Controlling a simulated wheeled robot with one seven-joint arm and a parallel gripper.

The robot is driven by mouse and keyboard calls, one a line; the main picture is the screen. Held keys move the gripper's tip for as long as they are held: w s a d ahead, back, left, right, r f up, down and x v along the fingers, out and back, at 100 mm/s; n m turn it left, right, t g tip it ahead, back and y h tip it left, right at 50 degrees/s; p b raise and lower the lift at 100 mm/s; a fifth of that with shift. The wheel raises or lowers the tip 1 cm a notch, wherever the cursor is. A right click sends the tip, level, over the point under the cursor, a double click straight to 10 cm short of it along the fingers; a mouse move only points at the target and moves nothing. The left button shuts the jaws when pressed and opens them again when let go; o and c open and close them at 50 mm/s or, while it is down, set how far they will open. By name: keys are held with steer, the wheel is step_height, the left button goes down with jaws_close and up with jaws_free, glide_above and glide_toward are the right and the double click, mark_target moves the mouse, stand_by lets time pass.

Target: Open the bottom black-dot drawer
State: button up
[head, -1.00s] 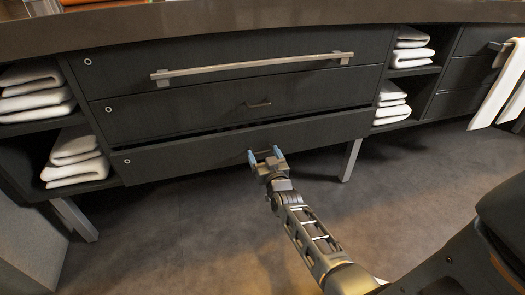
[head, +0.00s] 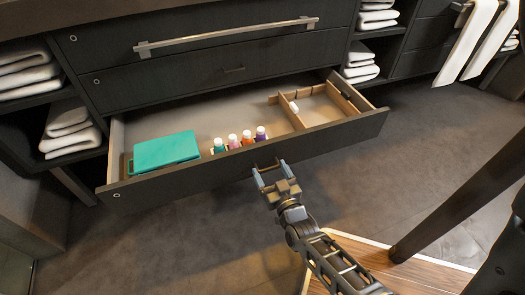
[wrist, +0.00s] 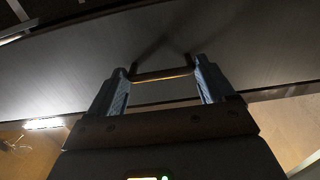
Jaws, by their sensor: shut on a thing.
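The bottom drawer (head: 330,143) of the dark vanity stands well out from the cabinet, its inside visible. A small round mark (head: 116,195) is at the left end of its front. My gripper (head: 269,173) is at the middle of the drawer front, shut on its small handle. In the wrist view the handle (wrist: 162,75) lies between the two blue-grey fingers of my gripper (wrist: 162,84), against the dark drawer front (wrist: 235,40).
In the drawer are a teal box (head: 165,150), several small bottles (head: 248,138) and a wooden divider (head: 287,112) at right. The middle drawer (head: 180,78) and top drawer (head: 225,18) above are closed. Folded towels (head: 70,128) fill side shelves. A wood-topped piece (head: 400,272) shows at lower right.

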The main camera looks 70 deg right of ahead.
steer(key=p+v, duration=0.1)
steer(key=v, duration=1.1)
steer(key=shift+d, duration=0.2)
steer(key=shift+s, duration=0.1)
steer(key=o, duration=1.3)
steer(key=shift+o, duration=0.2)
steer(key=p+v, duration=0.1)
steer(key=v, duration=0.6)
steer(key=shift+s+a, duration=0.15)
steer(key=shift+a, duration=0.2)
